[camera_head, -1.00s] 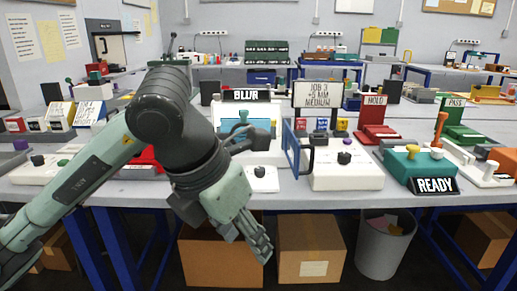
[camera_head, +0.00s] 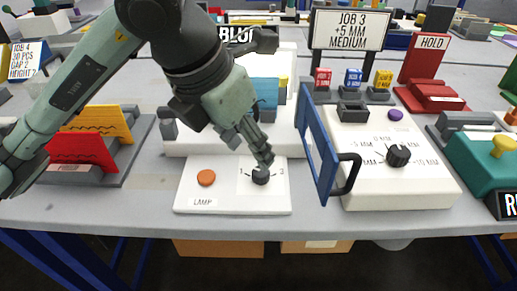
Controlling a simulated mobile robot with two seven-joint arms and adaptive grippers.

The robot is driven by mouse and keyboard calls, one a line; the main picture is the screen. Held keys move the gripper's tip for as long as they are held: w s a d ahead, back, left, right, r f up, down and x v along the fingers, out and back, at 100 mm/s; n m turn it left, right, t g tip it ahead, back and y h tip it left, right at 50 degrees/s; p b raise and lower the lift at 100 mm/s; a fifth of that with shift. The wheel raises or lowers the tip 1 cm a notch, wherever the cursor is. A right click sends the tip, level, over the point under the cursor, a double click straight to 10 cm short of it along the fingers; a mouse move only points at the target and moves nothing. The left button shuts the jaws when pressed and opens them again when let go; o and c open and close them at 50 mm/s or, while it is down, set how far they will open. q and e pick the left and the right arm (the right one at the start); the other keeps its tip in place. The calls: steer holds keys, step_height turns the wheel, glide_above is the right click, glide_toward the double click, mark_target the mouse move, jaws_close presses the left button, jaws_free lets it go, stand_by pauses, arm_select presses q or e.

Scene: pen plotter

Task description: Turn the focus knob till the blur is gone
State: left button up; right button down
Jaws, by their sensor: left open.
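A black knob (camera_head: 397,156) with a millimetre scale sits on the right white box (camera_head: 400,190). A smaller black knob (camera_head: 261,176), with 1 and 3 marked beside it, sits on the white lamp panel (camera_head: 235,201). No label in view names the focus knob. My left gripper (camera_head: 265,158) points down just above the smaller knob; I cannot tell whether it touches. Its fingers are open, seen nearly edge-on. The BLUR sign (camera_head: 239,34) stands behind, partly hidden by my left arm. My right gripper is out of view.
A blue-framed flap (camera_head: 317,145) with a black handle (camera_head: 347,174) stands upright between the lamp panel and the millimetre box. A sign (camera_head: 349,29) reads JOB 3, +5 MM, MEDIUM. An orange button (camera_head: 206,178) is left of the smaller knob. Bare table (camera_head: 150,185) lies left of the panel.

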mark_target(260, 171)
arm_select(q)
steer(key=x, duration=0.7)
steer(key=shift+s+d, duration=0.1)
steer(key=shift+s, duration=0.05)
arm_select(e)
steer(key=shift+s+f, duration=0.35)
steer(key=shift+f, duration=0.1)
arm_select(q)
steer(key=shift+c, duration=0.4)
jaws_close()
steer(key=shift+f, duration=0.1)
